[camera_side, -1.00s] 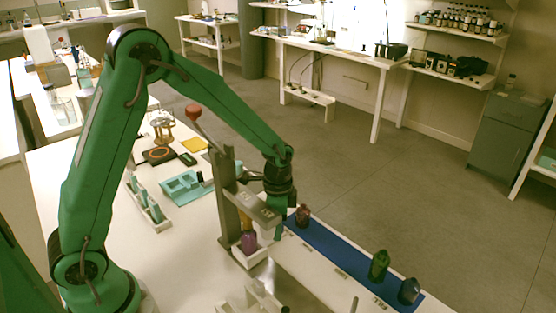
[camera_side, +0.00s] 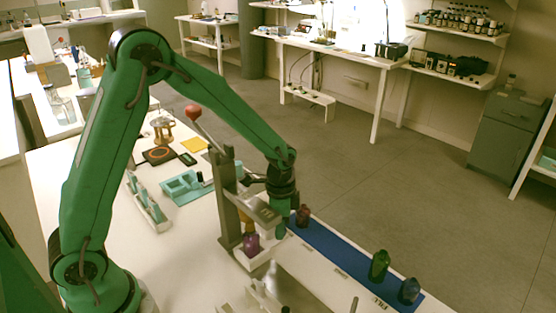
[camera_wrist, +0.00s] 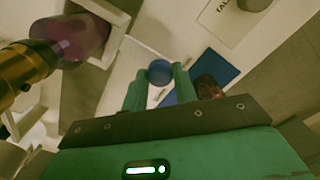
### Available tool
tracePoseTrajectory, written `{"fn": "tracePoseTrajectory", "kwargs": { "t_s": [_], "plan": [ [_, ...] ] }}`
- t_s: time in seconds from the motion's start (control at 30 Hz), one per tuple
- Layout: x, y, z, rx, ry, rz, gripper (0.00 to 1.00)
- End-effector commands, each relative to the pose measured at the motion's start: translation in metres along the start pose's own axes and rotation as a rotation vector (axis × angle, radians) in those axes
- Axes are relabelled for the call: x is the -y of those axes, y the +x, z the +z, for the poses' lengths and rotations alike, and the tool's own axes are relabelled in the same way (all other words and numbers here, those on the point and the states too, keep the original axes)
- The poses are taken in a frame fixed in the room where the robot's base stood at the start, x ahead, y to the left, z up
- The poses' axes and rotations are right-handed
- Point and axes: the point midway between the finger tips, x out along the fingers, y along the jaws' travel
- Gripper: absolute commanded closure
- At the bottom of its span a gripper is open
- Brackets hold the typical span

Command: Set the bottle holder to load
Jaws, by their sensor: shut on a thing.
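The white bottle holder (camera_side: 258,262) stands at the foot of a grey press with a red-knobbed lever (camera_side: 193,111). A purple bottle (camera_side: 251,245) sits in the holder, near an amber nozzle (camera_side: 245,222); bottle (camera_wrist: 85,38) and nozzle (camera_wrist: 28,65) also show at the left of the wrist view. My gripper (camera_side: 281,231) is low, right of the holder. In the wrist view its green fingers (camera_wrist: 159,88) are shut on a round blue knob (camera_wrist: 159,69). The knob's link to the holder is not clear.
A blue strip (camera_side: 340,258) runs right of the press. It bears a reddish-brown bottle (camera_side: 303,215) close to my gripper, and a green bottle (camera_side: 379,265) and a blue-grey bottle (camera_side: 409,290) farther along. A teal tray (camera_side: 183,187) lies left of the press.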

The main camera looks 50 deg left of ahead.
Motion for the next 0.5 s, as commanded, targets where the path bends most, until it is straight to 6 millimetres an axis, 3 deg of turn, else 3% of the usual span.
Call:
{"fn": "tracePoseTrajectory", "kwargs": {
  "t_s": [0.5],
  "plan": [
    [-0.056, -0.001, -0.055, 0.000, 0.007, 0.000, 1.00]
  ]
}}
